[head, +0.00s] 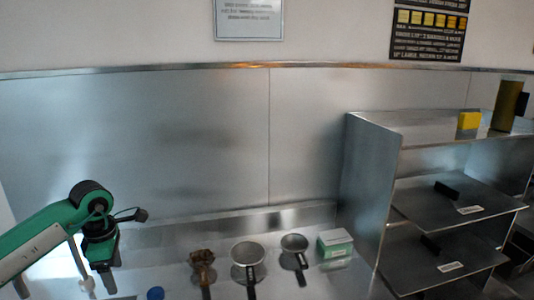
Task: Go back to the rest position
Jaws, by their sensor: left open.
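My left gripper (101,286) hangs at the lower left of the head view, at the end of my green and black arm, pointing down over the steel counter (170,282). It is open, and I see nothing held in it; its tips are small and near the bottom of the picture. My right gripper and right arm are not in view.
On the counter stand a blue cap-like item (155,293), a brown item (202,258), two round strainers or pans (248,253) (294,243) with dark handles and a green-white box (335,243). A steel shelf unit (372,180) stands right, with a yellow block (468,121) on top.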

